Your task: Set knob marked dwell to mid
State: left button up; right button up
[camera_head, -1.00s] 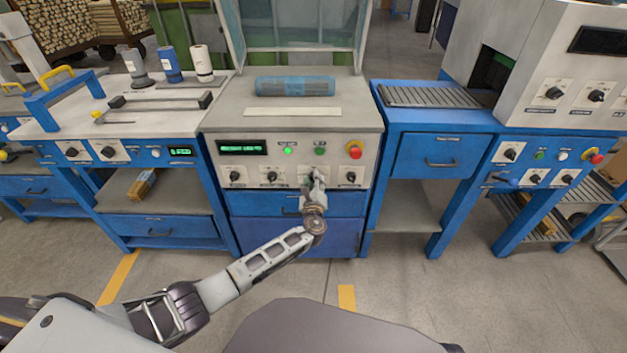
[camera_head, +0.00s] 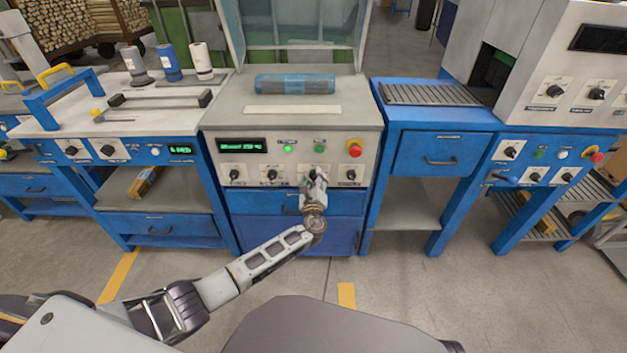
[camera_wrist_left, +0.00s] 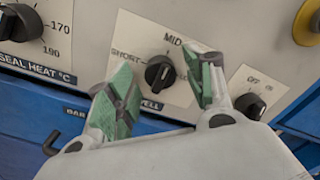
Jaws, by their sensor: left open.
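The dwell knob (camera_wrist_left: 159,72) is a round black knob on a pale plate in the left wrist view. In the head view the knob (camera_head: 318,174) is third in the machine's lower row. My left gripper (camera_wrist_left: 159,63) is open, its green-padded fingers apart on either side of the knob. It also shows just below the knob in the head view (camera_head: 314,186). My right gripper is not in view.
A seal heat knob (camera_wrist_left: 20,22) is to the left and an on/off knob (camera_wrist_left: 250,105) to the right, close to my fingers. A red button (camera_head: 354,148) and a lit display (camera_head: 241,146) are above the knob row. Blue drawers (camera_head: 270,202) lie below.

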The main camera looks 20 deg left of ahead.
pick_arm(q)
jog(key=v, duration=1.2)
dwell(0.9)
